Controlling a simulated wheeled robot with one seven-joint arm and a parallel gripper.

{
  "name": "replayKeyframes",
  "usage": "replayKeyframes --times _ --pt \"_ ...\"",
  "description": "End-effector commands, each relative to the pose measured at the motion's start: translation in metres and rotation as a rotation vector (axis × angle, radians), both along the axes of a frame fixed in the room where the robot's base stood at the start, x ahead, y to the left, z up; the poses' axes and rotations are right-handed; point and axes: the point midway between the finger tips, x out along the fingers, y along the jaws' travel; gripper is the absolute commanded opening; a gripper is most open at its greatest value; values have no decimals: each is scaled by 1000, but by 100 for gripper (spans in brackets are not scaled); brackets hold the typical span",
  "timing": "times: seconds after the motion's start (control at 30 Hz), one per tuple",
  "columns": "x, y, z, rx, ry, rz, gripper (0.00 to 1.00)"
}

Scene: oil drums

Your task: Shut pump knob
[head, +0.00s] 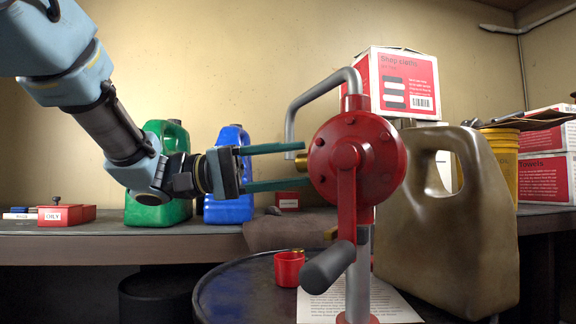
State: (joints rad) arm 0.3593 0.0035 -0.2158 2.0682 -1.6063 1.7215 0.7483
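The red rotary pump (385,165) stands on a dark drum, with its crank arm and grey handle (328,268) hanging down in front. A small brass knob (300,163) sticks out from the left side of the pump body. A second brass piece (330,234) shows lower down, partly behind the crank; I cannot tell which of the two is the task's knob. My gripper (306,165) comes in from the left, open, with one green finger above the upper brass knob and one below it. A gap shows between the fingers; contact cannot be told.
The drum top (240,295) carries a red cup (288,268) and a paper sheet (395,305). A large brown jug (455,230) stands close right of the pump. Green (155,205) and blue (230,205) jugs stand on the shelf behind my arm. A grey spout pipe (292,110) rises above the gripper.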

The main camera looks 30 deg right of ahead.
Motion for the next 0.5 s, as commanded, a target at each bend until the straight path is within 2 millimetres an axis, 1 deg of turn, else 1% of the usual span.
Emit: replayKeyframes --times 0.03,0.1,0.37,0.5 --pt "0 0 0 0 0 0 61" --pt "0 0 0 0 0 0 66" --pt "1 1 0 -1 1 1 66" --pt "11 11 -1 -1 0 3 66"
